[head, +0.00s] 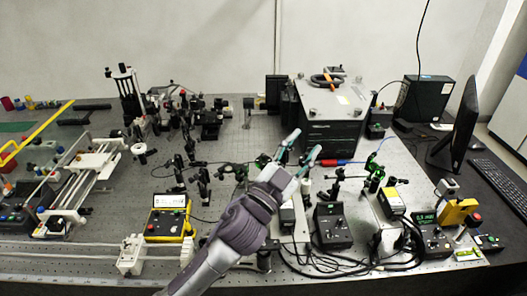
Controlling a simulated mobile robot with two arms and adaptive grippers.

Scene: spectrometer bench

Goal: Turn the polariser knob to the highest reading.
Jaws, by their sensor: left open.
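My left gripper (306,143) is open and empty, with its two fingers apart and pointing up and to the right over the middle of the optical bench (240,160). Small black optic mounts stand around and behind it. I cannot tell which of them carries the polariser knob; it is too small to make out or hidden by my gripper and arm. A meter (434,240) at the right has a small lit display with green digits, which seem to read about 0.3 mW. My right gripper is not in view.
A large black instrument box (330,115) stands behind the gripper. A yellow-edged controller (168,218) is at the left of my arm. Black control boxes and loose cables (320,265) lie at the front right. A monitor (458,125) stands at the far right.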

